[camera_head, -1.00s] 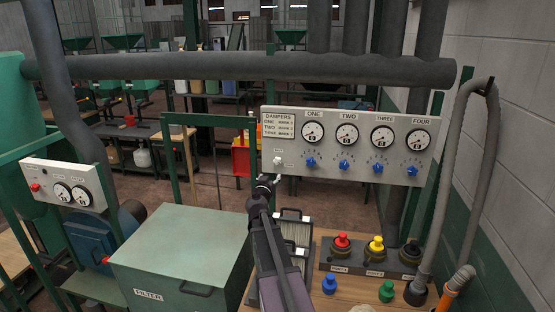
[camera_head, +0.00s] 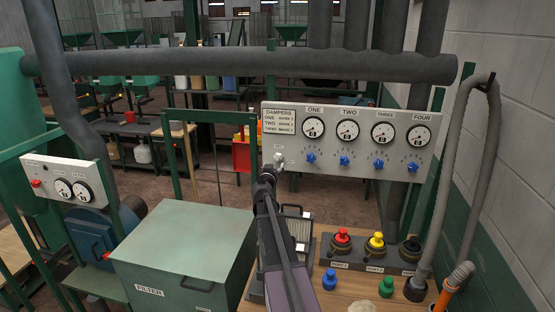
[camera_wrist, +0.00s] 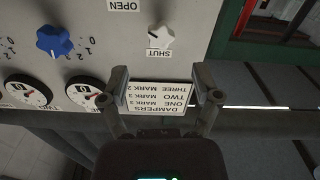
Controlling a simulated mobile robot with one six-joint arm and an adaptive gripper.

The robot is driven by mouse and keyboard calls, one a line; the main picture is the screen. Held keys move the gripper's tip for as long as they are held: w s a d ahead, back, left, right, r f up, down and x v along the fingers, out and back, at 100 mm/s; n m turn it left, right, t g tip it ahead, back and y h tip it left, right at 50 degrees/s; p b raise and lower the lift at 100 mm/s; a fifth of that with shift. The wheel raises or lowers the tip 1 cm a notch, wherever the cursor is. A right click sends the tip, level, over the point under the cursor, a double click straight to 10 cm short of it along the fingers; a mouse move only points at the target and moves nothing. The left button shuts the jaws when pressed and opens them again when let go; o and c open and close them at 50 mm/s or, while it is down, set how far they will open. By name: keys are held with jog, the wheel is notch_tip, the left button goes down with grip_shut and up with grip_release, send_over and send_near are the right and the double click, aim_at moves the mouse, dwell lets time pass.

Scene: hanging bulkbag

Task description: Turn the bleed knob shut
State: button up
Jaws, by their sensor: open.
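The bleed knob is the small white knob (camera_wrist: 160,37) on the grey panel (camera_wrist: 95,25), between the labels OPEN and SHUT in the wrist view, which shows the panel upside down. Its exact pointer direction is hard to tell. In the head view the knob (camera_head: 279,158) is at the panel's lower left, just above my gripper (camera_head: 271,172). In the wrist view my gripper (camera_wrist: 163,86) is open and empty. Its two fingers are apart, with the dampers card (camera_wrist: 160,96) seen between them, and the knob lies beyond the fingertips, not between them.
Blue damper knobs (camera_head: 344,161) and round gauges (camera_head: 348,131) fill the panel to the right of the bleed knob. A green filter box (camera_head: 180,250) stands left of my arm. Red, yellow and black knobs (camera_head: 376,245) are on the bench at right.

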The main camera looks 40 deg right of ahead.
aim_at(278, 158)
jog(key=x, duration=0.7)
jog(key=shift+w+d, duration=0.25)
jog(key=shift+d, duration=0.05)
jog(key=shift+c, duration=0.2)
grip_shut()
